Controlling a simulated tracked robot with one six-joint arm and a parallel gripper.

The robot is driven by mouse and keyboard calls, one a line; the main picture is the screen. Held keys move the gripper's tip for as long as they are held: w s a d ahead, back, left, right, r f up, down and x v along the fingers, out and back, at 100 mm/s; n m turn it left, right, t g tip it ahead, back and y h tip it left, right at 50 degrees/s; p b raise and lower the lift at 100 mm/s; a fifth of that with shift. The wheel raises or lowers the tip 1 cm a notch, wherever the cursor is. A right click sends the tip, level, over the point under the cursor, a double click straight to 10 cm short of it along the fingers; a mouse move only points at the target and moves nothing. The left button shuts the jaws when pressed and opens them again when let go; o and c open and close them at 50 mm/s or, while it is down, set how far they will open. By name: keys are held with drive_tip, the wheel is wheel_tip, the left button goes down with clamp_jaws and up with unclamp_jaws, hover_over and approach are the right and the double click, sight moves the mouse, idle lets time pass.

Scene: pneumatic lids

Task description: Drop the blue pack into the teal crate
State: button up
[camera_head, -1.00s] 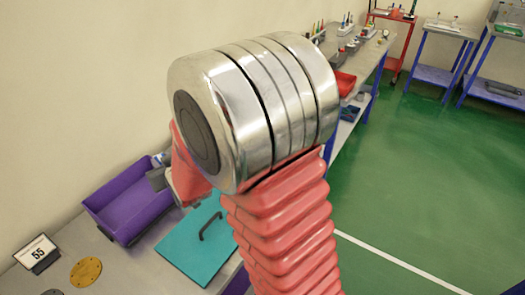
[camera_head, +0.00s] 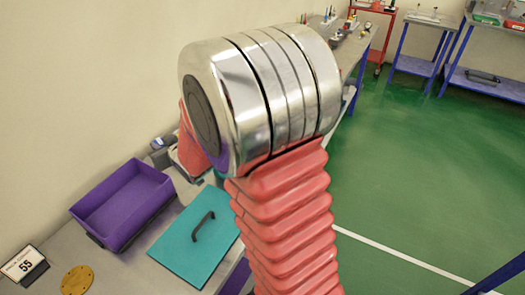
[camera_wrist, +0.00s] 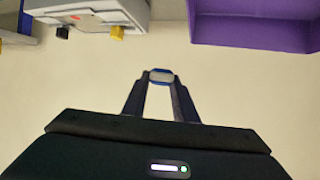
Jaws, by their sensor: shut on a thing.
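A flat teal lid with a dark bar handle (camera_head: 190,252) lies over the teal crate's place on the bench in the head view. The crate's walls and inside are hidden, so I cannot tell how the lid sits on it. In the wrist view my gripper (camera_wrist: 160,78) is shut on a small blue pack (camera_wrist: 160,72) with a pale grey face, held between the fingertips.
An open, empty-looking purple bin (camera_head: 88,218) stands left of the lid; it also shows in the wrist view (camera_wrist: 250,30). A grey device (camera_wrist: 90,14) is at the wrist view's upper left.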

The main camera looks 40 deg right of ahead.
drive_tip(key=s+d+r+y, duration=0.1)
drive_tip(key=d+r, duration=0.1)
drive_tip(key=d, duration=1.6)
drive_tip(key=s+d+f+n, duration=0.1)
drive_tip(key=s+d+f, duration=0.1)
drive_tip(key=s+d, duration=0.8)
drive_tip(key=d, duration=0.3)
drive_tip(key=shift+s+d+f+n+y, duration=0.3)
drive_tip(key=shift+d+y, duration=0.1)
drive_tip(key=shift+f, duration=0.1)
drive_tip(key=shift+f, duration=2.95)
drive_tip(key=o, duration=1.1)
